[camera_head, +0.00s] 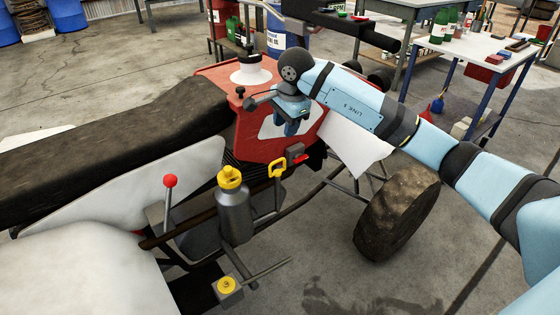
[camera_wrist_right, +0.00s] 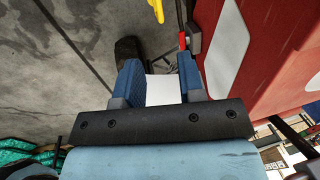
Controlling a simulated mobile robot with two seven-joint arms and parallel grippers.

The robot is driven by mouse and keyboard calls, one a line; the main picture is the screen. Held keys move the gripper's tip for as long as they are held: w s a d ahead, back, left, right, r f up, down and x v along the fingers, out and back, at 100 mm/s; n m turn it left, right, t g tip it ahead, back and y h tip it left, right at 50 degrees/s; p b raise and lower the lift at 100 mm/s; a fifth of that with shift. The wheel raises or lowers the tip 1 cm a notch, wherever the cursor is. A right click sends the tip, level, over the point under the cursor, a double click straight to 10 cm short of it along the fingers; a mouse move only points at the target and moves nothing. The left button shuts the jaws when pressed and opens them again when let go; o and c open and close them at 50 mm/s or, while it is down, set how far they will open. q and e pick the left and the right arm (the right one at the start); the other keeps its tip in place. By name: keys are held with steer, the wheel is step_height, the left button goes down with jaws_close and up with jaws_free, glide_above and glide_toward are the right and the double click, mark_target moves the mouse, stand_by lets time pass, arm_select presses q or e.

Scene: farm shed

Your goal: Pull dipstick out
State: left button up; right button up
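The dipstick with a yellow loop handle (camera_head: 277,168) stands upright at the side of the red and white vehicle (camera_head: 262,143), just below its red hood. Part of the yellow handle (camera_wrist_right: 157,10) shows at the top edge of the right wrist view. My right gripper (camera_head: 291,127) is above and slightly right of the handle, beside the hood, pointing down. In the right wrist view its two blue fingers (camera_wrist_right: 161,78) are apart. A white surface shows between them, and I see nothing held. My left gripper is in neither view.
A grey bottle with a yellow cap (camera_head: 232,205) stands left of the dipstick. A red-knobbed lever (camera_head: 169,182) is farther left. A red and grey latch (camera_head: 295,154) sits right beside the handle. A black tyre (camera_head: 398,212) is at right, with open concrete floor around it.

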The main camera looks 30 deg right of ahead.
steer(key=b, duration=0.2)
glide_above(279, 160)
steer(key=s, duration=0.1)
step_height(279, 160, down, 8)
steer(key=f, duration=0.3)
steer(key=shift+w+d+f+b, duration=0.1)
steer(key=shift+w+b, duration=0.2)
steer(key=shift+b, duration=0.1)
steer(key=shift+w+f, duration=0.1)
steer(key=shift+f, duration=0.3)
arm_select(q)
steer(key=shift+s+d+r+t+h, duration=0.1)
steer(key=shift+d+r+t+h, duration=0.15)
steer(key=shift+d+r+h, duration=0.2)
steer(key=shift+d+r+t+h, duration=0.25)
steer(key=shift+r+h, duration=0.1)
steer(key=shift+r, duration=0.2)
arm_select(e)
jaws_close()
